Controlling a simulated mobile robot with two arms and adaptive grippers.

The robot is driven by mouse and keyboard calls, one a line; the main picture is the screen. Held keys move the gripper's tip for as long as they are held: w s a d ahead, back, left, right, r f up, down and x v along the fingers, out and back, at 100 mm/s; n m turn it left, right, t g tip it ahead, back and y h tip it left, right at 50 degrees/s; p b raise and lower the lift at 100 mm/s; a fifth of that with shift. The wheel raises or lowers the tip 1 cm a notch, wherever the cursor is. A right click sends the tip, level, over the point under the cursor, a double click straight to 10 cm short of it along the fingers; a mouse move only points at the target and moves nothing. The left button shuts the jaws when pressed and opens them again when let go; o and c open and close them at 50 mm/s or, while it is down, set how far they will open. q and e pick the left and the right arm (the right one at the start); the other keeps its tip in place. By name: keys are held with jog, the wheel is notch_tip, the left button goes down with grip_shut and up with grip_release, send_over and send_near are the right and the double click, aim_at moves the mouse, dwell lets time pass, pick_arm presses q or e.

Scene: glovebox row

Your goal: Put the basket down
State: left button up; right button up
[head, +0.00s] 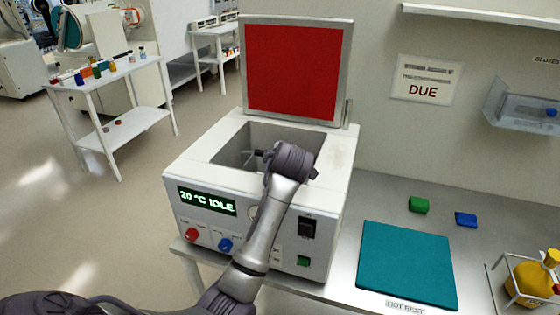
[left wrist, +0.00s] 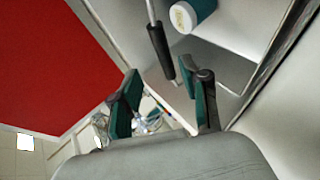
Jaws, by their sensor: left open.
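My left gripper (head: 252,157) reaches over and into the open well of the white bench unit (head: 190,178). In the left wrist view its teal-padded fingers (left wrist: 160,82) are apart, with nothing seen clamped between them. A thin rod with a black grip (left wrist: 161,50) stands inside the well just beyond the fingers; it looks like a handle, apart from the pads. A teal container with a pale end (left wrist: 186,15) is beside it. The basket body is not clearly visible; my gripper and wrist hide much of the well. My right gripper is not in view.
The red-lined lid (head: 295,70) stands open behind the well. Right of the unit are a teal mat (head: 408,264) marked HOT REST, green (head: 418,205) and blue (head: 466,219) blocks, and a yellow flask (head: 538,278) in a wire frame. The mat is bare.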

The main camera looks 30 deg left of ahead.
pick_arm(q)
jog(key=shift+v, duration=1.45)
